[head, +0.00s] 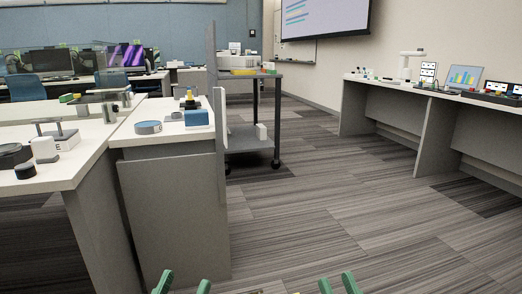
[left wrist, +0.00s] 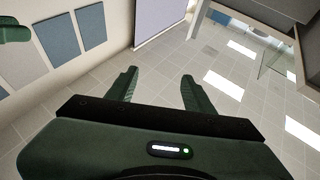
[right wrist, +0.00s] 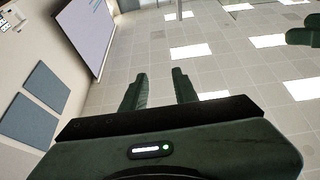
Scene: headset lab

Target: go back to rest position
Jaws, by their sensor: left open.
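My left gripper (head: 183,284) shows as two green fingertips at the bottom edge of the head view. Its fingers stand apart with nothing between them in the left wrist view (left wrist: 158,84). My right gripper (head: 338,284) is at the bottom edge too, right of the left one. Its fingers are apart and empty in the right wrist view (right wrist: 160,82), with a somewhat narrower gap. Both grippers are over open floor and touch nothing. My arms are mostly out of the head view.
A grey-sided bench (head: 172,195) with small devices stands at the left, close to my left gripper. A dark cart (head: 250,143) stands beyond it. A long counter (head: 358,108) with instruments runs along the right wall. The striped carpet (head: 310,200) between them is clear.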

